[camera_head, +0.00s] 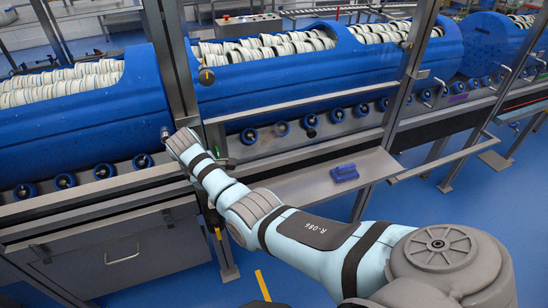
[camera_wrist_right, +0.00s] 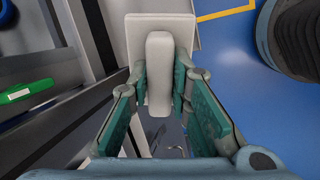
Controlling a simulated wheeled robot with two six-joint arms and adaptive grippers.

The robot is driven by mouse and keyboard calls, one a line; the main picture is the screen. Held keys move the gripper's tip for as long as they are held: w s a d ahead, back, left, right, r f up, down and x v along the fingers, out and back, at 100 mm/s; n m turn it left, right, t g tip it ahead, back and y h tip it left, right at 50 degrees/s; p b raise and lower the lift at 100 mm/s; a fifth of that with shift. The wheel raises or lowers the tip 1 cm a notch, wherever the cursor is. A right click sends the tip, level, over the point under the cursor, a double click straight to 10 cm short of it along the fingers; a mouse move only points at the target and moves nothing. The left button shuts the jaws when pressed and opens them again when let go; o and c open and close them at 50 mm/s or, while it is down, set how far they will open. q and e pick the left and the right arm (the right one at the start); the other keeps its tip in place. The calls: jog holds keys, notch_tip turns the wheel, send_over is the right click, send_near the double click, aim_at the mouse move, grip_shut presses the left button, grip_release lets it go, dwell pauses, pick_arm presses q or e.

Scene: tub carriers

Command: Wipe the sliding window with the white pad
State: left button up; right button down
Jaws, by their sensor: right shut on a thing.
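A sliding window with grey metal framing (camera_head: 412,75) and clear panes stands in front of the blue tubs in the head view. My right gripper (camera_wrist_right: 160,88) is shut on the raised handle of a white pad (camera_wrist_right: 133,28). The pad's flat rectangular plate shows beyond the fingers in the right wrist view. In the head view my right arm reaches from the lower right to the window's left upright, and its wrist hides the pad. I cannot tell whether the pad touches the glass. My left gripper is not in view.
Long blue tubs (camera_head: 290,85) full of pale rings lie behind the framing, above a row of blue rollers. A small blue block (camera_head: 344,172) sits on the metal ledge (camera_head: 300,187). A grey cabinet (camera_head: 125,250) stands lower left. A green piece (camera_wrist_right: 25,91) shows left in the wrist view.

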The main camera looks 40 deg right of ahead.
jog(key=s+d+f+n+t+h+b, duration=0.1)
jog(key=d+f+n+t+h+b, duration=0.15)
jog(key=d, duration=0.55)
jog(key=d+f+n+t+h+b, duration=0.2)
jog(key=d+t+h, duration=0.1)
jog(key=d, duration=0.4)
jog(key=s+r+n+t+y+b, duration=0.35)
jog(key=r+n+t+b, duration=0.2)
jog(key=n+t, duration=0.4)
jog(key=w, duration=0.1)
jog(key=w+d+m+t+b, duration=0.1)
jog(key=w, duration=0.1)
jog(key=w+m, duration=0.1)
jog(key=w, duration=0.1)
jog(key=shift+w+d+b, duration=0.25)
jog(key=shift+d+b, duration=0.1)
jog(key=shift+b, duration=0.05)
jog(key=shift+x, duration=0.85)
